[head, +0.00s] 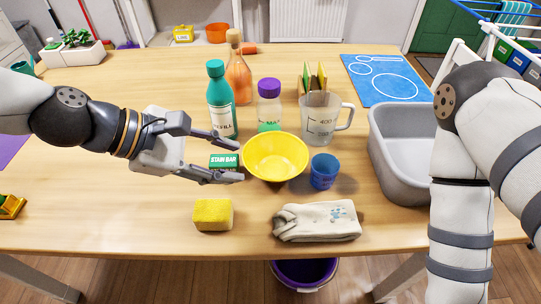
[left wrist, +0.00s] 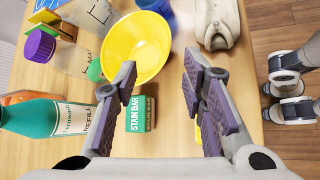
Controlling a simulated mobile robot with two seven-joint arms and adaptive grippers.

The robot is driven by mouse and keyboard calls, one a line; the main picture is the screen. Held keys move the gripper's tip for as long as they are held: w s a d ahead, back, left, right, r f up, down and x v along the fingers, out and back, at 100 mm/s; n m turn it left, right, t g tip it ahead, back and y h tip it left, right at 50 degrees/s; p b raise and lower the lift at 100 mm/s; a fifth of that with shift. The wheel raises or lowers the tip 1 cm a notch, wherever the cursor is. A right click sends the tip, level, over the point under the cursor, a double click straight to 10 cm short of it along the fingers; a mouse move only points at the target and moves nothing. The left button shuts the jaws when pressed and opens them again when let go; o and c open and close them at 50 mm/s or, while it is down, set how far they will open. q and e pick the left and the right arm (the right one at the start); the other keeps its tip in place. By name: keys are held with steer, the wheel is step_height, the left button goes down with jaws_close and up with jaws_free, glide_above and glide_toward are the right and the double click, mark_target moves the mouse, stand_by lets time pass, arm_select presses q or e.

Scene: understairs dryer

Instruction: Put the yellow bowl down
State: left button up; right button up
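The yellow bowl (head: 275,158) is upright and empty and appears to rest on the table (head: 120,200), left of a blue cup (head: 324,171). My left gripper (head: 240,161) is open just left of the bowl, with its fingertips close to the rim. In the left wrist view the bowl (left wrist: 137,45) lies beyond the fingertips of the open gripper (left wrist: 160,66), mostly ahead of the left finger, which overlaps its edge. I cannot tell whether that finger touches it. Nothing is held between the fingers. My right arm shows at the right, but its gripper is out of view.
A green stain bar box (head: 224,162) lies under the left gripper. Bottles (head: 221,105) and a measuring jug (head: 320,120) stand behind the bowl. A yellow sponge (head: 213,215) and folded cloth (head: 318,221) lie in front. A grey basin (head: 384,160) is at right. The table's left side has free room.

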mark_target(270, 177)
arm_select(q)
steer(key=x, duration=0.3)
steer(key=b+x, duration=0.1)
steer(key=x, duration=0.3)
steer(key=s+f+b+x, duration=0.1)
steer(key=x, duration=0.3)
steer(key=shift+w+a, duration=0.1)
steer(key=shift+a, duration=0.1)
steer(key=shift+w+d+f, duration=0.2)
steer(key=shift+d, duration=0.1)
steer(key=shift+r, duration=0.1)
jaws_close()
arm_select(e)
steer(key=s+f+g, duration=0.1)
steer(key=s+f, duration=0.1)
steer(key=s, duration=0.1)
steer(key=shift+f, duration=0.35)
